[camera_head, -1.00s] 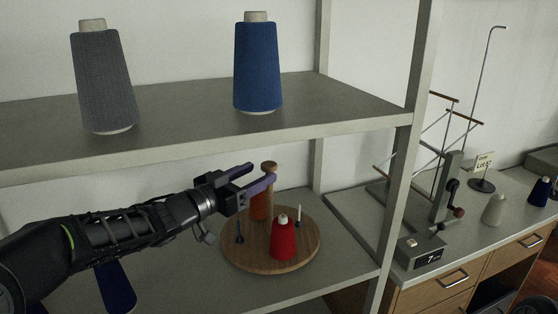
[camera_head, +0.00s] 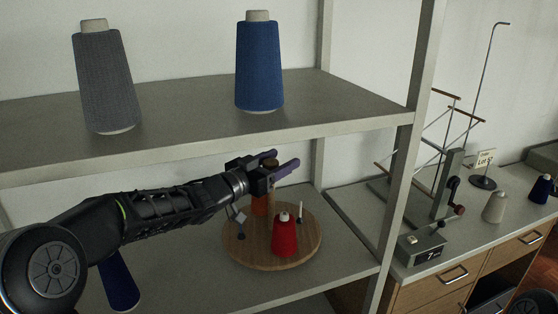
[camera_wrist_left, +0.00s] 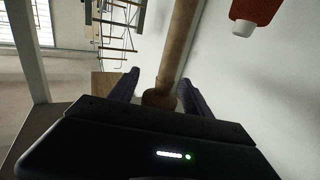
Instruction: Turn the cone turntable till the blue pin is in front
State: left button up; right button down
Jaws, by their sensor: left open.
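The cone turntable (camera_head: 262,262) is a round wooden disc on the lower shelf with a wooden centre post (camera_head: 271,205). A red cone (camera_head: 285,238) stands at its front right, an orange cone (camera_head: 259,204) behind. The blue pin (camera_head: 241,237) is at the disc's left, partly hidden by my wrist hardware. A white pin (camera_head: 299,208) is at the right. My left gripper (camera_head: 277,166) is open at the post's top. In the left wrist view the post (camera_wrist_left: 178,45) runs between the open fingers (camera_wrist_left: 160,90); contact cannot be told. The orange cone (camera_wrist_left: 254,12) shows there too.
The upper shelf (camera_head: 190,125) lies above the arm, with a grey cone (camera_head: 106,80) and a blue cone (camera_head: 259,65). A dark blue cone (camera_head: 121,287) stands on the lower shelf under my arm. A shelf upright (camera_head: 397,200) is at the right, before a bench (camera_head: 462,245).

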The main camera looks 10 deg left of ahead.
pick_arm(q)
grip_shut()
dwell(0.5)
dwell(0.8)
